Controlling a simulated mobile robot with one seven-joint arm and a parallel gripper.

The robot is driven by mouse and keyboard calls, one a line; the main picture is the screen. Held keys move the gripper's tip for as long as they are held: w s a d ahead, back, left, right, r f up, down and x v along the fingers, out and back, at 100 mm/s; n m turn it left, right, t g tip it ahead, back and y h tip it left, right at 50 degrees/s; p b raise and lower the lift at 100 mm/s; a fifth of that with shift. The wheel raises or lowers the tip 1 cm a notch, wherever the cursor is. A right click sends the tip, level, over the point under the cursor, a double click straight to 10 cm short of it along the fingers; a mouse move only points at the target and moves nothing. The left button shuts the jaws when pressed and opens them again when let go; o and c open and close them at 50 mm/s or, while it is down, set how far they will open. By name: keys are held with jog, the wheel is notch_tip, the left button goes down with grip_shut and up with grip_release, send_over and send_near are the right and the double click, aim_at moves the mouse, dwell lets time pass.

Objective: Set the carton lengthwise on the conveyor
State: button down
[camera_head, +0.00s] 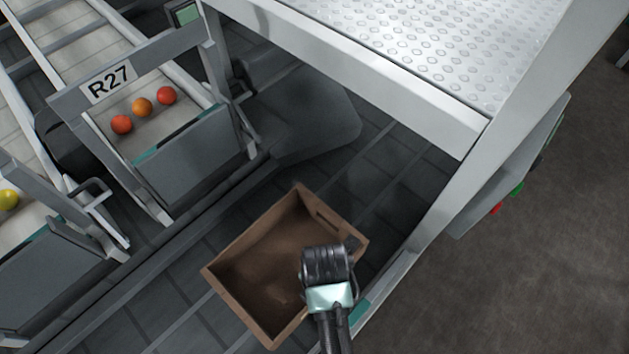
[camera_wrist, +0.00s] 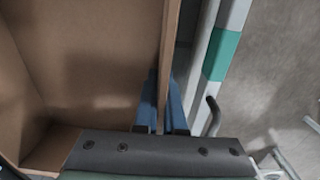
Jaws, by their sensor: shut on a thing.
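The carton (camera_head: 237,309) is an open, empty brown box with a slot in its far end wall. In the head view it is over the dark slatted conveyor (camera_head: 185,318), its long sides running roughly along the belt. I cannot tell whether its bottom touches the belt. My gripper (camera_head: 350,245) is at the carton's right long wall, near the far end. In the wrist view the blue fingers (camera_wrist: 164,102) are shut on that wall (camera_wrist: 168,50), one inside and one outside. The carton's underside and part of its right wall are hidden.
A white dimpled-top frame (camera_head: 430,50) spans the belt beyond the carton. Its post and side rail stand close on the right. A chute marked R27 (camera_head: 110,82) with three red and orange tomatoes (camera_head: 142,107) is at left. Belt is clear at lower left.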

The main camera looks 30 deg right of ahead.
notch_tip(320, 180, down, 5)
jog(key=shift+f+b, duration=0.2)
jog(key=shift+b, duration=0.45)
jog(key=c, duration=1)
grip_release()
notch_tip(320, 180, up, 12)
jog(key=p, duration=0.3)
jog(key=shift+r, duration=0.1)
